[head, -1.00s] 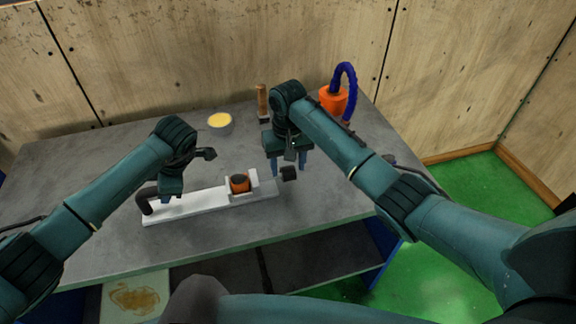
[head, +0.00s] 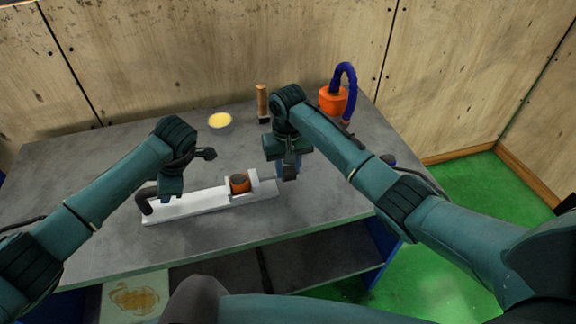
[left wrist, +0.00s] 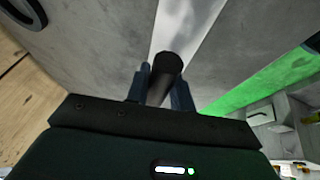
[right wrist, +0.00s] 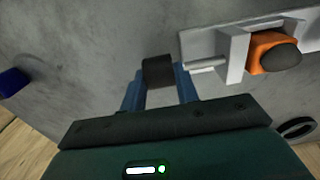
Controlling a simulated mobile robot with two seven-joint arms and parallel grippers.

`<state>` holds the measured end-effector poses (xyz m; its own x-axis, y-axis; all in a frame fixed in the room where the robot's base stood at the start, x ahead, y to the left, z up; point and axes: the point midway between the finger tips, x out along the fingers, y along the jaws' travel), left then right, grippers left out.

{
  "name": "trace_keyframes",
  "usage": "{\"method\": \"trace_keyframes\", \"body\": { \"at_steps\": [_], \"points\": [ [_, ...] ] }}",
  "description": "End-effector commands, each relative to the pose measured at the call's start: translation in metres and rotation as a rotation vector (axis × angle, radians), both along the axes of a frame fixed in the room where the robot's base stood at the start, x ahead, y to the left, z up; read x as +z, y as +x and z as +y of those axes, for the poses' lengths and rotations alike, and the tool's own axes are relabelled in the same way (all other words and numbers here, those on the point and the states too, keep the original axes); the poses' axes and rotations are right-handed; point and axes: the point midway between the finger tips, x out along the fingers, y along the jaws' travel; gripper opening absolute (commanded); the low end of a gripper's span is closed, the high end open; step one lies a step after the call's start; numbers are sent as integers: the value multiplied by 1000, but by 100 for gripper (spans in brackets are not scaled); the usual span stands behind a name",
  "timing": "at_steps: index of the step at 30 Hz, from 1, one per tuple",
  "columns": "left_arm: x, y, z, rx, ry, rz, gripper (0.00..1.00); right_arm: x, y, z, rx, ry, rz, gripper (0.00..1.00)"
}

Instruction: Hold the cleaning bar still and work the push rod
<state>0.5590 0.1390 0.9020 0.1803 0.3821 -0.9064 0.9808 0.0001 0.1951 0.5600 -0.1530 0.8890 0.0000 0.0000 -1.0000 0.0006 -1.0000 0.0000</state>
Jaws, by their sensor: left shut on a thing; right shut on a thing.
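The cleaning bar (head: 205,206) is a long white bar lying on the grey table. A bracket near its right end holds an orange piece with a dark cap (head: 240,183). My left gripper (head: 166,198) is shut on the dark handle (head: 145,202) at the bar's left end; the left wrist view shows the handle end (left wrist: 168,63) between the fingers. The push rod (right wrist: 206,66) is a thin light rod leaving the bracket, with a black knob (right wrist: 158,70). My right gripper (head: 288,176) is shut on this knob, which its fingers mostly hide in the head view.
A cup with yellow content (head: 220,120) stands at the back of the table. Beside it stands a wooden-handled tool (head: 262,101), and at the back right an orange container with a blue hose (head: 333,101). The table's front is clear.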

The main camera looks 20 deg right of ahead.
Motion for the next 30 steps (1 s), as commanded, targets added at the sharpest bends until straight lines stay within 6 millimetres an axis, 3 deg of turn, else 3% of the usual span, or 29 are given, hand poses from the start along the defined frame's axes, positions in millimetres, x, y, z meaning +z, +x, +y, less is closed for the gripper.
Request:
{"method": "trace_keyframes", "body": {
  "at_steps": [8,18,26,27,30],
  "points": [
    [0,0,0,-1,-1,-1,0,0,0,1,1,0,0,0],
    [0,0,-1,-2,-1,0,0,0,0,46,4,3,0,0],
    [0,0,-2,-4,-2,-1,0,1,0,47,5,5,-1,0],
    [0,0,-2,-4,-2,-1,0,1,-1,48,5,6,-1,33],
    [0,0,-3,-4,-3,-1,0,1,-1,47,5,6,0,42]
  ]
}}
